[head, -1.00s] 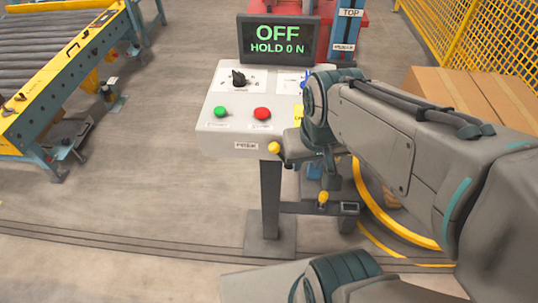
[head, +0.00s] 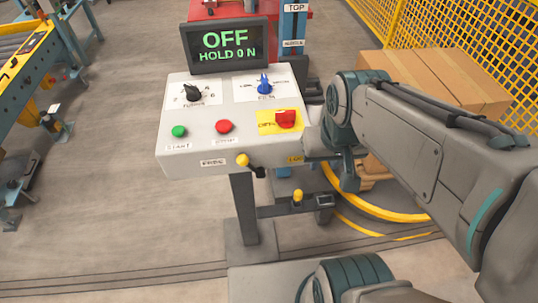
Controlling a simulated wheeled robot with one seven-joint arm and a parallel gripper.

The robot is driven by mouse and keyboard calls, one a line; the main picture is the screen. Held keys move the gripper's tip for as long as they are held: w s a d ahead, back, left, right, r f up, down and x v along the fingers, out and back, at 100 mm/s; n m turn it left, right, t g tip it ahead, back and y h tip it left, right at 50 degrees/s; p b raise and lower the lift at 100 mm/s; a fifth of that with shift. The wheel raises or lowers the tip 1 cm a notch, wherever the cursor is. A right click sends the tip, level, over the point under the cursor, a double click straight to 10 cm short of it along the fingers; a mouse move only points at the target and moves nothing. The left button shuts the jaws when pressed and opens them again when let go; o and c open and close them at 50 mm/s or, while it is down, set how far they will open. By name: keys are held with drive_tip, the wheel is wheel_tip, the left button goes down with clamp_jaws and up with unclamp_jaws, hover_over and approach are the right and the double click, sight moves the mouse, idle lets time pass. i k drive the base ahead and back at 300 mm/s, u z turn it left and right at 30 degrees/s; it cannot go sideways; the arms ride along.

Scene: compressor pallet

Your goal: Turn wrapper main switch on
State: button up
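The control panel (head: 200,145) stands on a grey post, and its display (head: 226,48) reads "OFF" and "HOLD 0 N". The main switch is a red rotary handle (head: 285,119) on a yellow plate (head: 266,124) at the panel's right side; the plate's lettering is too small to read fully. My gripper (head: 345,172) is just right of the panel, below my wrist and apart from the red handle. Its fingers are mostly hidden or too small to make out, so its opening cannot be told. Nothing is seen held.
The panel also has a black knob (head: 193,92), a blue knob (head: 264,84), a green button (head: 179,131) and a red button (head: 223,126). A yellow-tipped lever (head: 243,160) sticks out at its front edge. Cardboard boxes (head: 440,80) and a yellow fence (head: 450,30) stand right.

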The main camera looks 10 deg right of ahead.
sight(285, 119)
drive_tip(key=z, duration=1.4)
drive_tip(key=k, duration=0.75)
drive_tip(key=u, duration=1.55)
drive_tip(key=k, duration=1.05)
drive_tip(key=z, duration=0.65)
drive_tip(key=i, duration=1.25)
drive_tip(key=u, duration=0.6)
